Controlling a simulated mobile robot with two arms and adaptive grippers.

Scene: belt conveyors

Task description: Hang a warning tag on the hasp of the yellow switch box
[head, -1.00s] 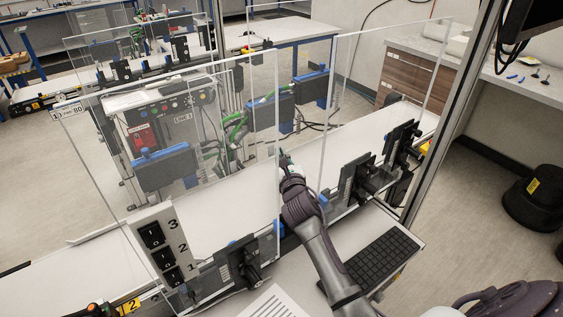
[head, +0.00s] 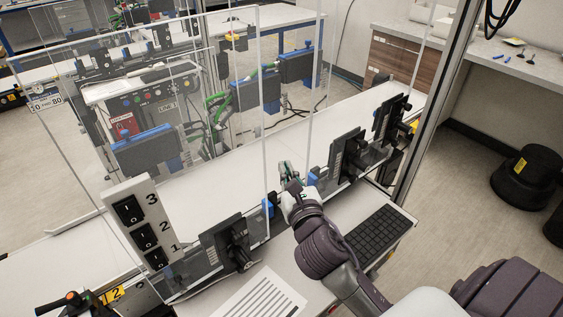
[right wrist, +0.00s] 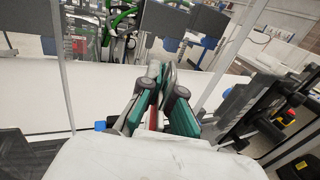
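My right gripper (head: 287,172) is over the near edge of the white conveyor belt, beside a clear panel. In the right wrist view its teal fingers (right wrist: 160,72) come together at the tips. A thin red-and-white strip (right wrist: 153,118) shows edge-on between them; it looks like the warning tag, mostly hidden by the fingers. A small yellow box with a red part (right wrist: 286,117) is at the right of that view, partly behind dark brackets. It may be the yellow switch box; a bit of yellow also shows in the head view (head: 414,125). I cannot make out its hasp. My left gripper is not in view.
Clear guard panels (head: 262,120) stand along the belt (head: 215,195). Dark brackets (head: 345,155) line its near edge. A numbered switch panel (head: 140,225) is at the left, a keyboard (head: 375,232) in front. A grey LINE 1 control cabinet (head: 165,110) stands beyond.

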